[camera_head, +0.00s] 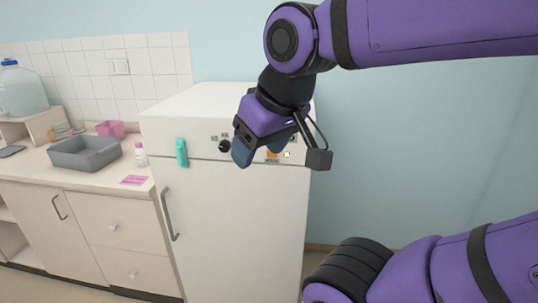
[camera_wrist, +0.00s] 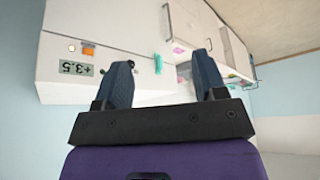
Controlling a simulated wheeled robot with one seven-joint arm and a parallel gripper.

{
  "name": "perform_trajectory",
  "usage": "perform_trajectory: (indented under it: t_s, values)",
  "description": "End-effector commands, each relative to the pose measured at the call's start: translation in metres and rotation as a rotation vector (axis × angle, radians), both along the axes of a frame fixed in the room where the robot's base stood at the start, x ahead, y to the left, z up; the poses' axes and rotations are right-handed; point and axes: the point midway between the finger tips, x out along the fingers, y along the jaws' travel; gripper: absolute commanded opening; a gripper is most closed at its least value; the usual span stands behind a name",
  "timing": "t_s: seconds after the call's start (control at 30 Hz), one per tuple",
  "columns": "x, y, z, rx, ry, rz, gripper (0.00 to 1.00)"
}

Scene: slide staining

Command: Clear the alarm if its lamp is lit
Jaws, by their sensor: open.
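The white fridge-like cabinet (camera_head: 235,220) has a control strip along its top front. On the strip, a small round lamp (camera_head: 288,154) looks bright, pale with an orange edge, so it appears lit; it also shows in the wrist view (camera_wrist: 71,48). Beside it is an orange square button (camera_head: 272,155), also in the wrist view (camera_wrist: 88,50). A greenish display (camera_wrist: 76,69) reads about +3.5. My gripper (camera_head: 243,153) is open and empty in front of the strip, left of the button in the head view, partly covering the strip. In the wrist view its fingers (camera_wrist: 164,65) stand apart.
A black knob (camera_head: 224,146) sits left of my gripper, and a teal object (camera_head: 181,152) is on the cabinet front. A counter at left holds a grey basin (camera_head: 85,152), a small bottle (camera_head: 140,154) and a pink bin (camera_head: 110,129). Right of the cabinet is bare wall.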

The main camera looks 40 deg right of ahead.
Motion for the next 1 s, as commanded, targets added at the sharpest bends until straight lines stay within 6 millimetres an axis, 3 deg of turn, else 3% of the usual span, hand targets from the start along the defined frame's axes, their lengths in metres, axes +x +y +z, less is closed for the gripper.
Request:
perform_trajectory:
  t_s: [0.03,0.27,1.0]
  values:
    - [0.0000,0.0000,0.0000,0.000,0.000,0.000,0.52]
    - [0.0000,0.0000,0.0000,0.000,0.000,0.000,0.00]
    - [0.0000,0.0000,0.0000,0.000,0.000,0.000,0.00]
